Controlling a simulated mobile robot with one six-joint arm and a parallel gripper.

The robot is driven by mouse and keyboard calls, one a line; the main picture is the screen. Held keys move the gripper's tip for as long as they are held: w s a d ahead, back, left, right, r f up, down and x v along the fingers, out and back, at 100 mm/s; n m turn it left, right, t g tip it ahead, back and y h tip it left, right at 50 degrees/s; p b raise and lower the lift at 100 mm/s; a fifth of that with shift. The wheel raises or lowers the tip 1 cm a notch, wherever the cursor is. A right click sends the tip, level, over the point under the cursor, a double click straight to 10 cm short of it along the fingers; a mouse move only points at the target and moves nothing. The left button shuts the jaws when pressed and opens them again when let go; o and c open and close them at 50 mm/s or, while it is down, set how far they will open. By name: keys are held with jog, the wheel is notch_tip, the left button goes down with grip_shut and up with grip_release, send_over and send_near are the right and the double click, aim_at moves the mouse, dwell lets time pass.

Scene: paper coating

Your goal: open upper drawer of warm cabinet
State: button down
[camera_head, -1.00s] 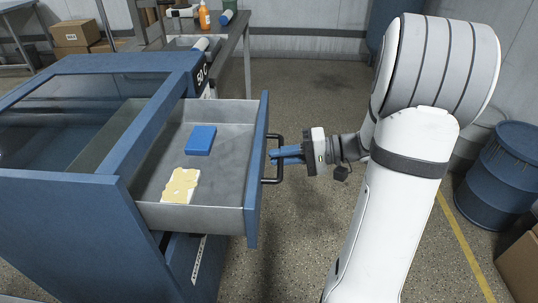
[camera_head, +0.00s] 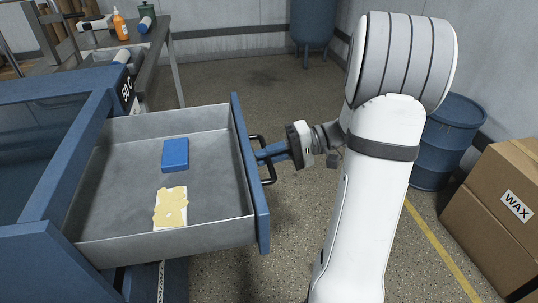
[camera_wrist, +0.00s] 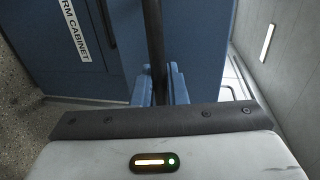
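The upper drawer (camera_head: 110,185) of the blue warm cabinet (camera_head: 50,265) is pulled well out, and its grey inside is in plain view. Its dark bar handle (camera_head: 268,172) is on the blue drawer front (camera_head: 248,175). My gripper (camera_head: 264,156) reaches the handle from the right. In the wrist view the two blue fingers (camera_wrist: 160,88) stand on either side of the dark handle bar (camera_wrist: 154,40), shut on it. A blue block (camera_head: 175,154) and a white piece with a yellowish patterned top (camera_head: 170,208) lie in the drawer.
Cardboard boxes (camera_head: 490,225), one marked WAX, and a blue barrel (camera_head: 445,140) stand at the right. A workbench (camera_head: 155,60) with an orange bottle (camera_head: 120,25) is at the back left. Open floor lies behind my arm.

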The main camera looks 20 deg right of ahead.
jog(key=c, duration=1.6)
grip_release()
jog(key=shift+w+f, duration=0.15)
jog(key=shift+w, duration=0.15)
jog(key=shift+c, duration=0.2)
jog(key=shift+o, duration=0.4)
jog(key=shift+s+a, duration=0.1)
jog(key=p+v, duration=0.1)
jog(key=v, duration=0.7)
